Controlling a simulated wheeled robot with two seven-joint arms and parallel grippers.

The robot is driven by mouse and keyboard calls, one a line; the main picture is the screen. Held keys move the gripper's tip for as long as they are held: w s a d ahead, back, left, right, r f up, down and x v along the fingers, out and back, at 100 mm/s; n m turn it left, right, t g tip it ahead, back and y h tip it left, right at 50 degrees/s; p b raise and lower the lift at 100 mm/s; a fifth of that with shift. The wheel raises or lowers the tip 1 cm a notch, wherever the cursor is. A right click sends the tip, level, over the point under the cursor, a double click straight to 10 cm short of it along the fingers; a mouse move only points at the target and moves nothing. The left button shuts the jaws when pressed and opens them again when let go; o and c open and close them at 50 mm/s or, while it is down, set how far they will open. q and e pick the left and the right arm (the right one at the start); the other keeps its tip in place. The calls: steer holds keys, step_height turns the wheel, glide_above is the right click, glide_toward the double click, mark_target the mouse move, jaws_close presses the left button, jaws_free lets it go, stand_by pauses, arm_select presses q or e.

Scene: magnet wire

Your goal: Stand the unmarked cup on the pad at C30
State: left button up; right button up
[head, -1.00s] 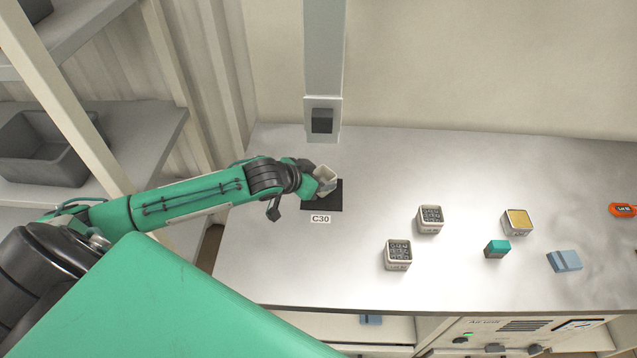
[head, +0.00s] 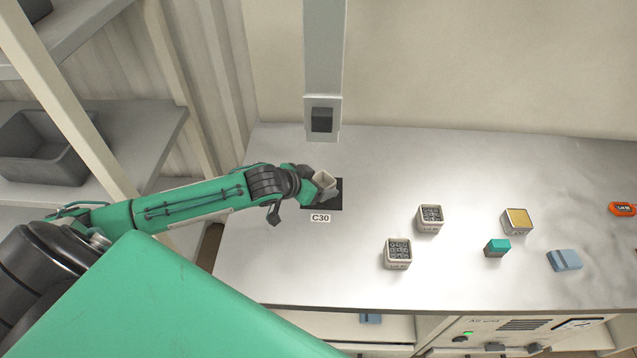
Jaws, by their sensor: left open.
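A pale, open-topped cup (head: 324,179) is at the black pad (head: 337,204), which has a C30 label (head: 320,218) in front of it. The cup looks nearly upright and appears empty; its lower part is hidden by my gripper, so I cannot tell whether its base touches the pad. My left gripper (head: 322,191) is at the cup with its jaws open, reaching in from the left. My right gripper is not in view.
Two cups with dark contents (head: 430,218) (head: 398,253) and one with a yellow top (head: 516,221) stand to the right. A grey post (head: 323,60) rises behind the pad.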

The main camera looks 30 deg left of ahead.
arm_select(q)
steer(key=v, duration=1.1)
steer(key=shift+s+r, duration=0.25)
steer(key=shift+s, duration=0.05)
steer(key=shift+a, duration=0.15)
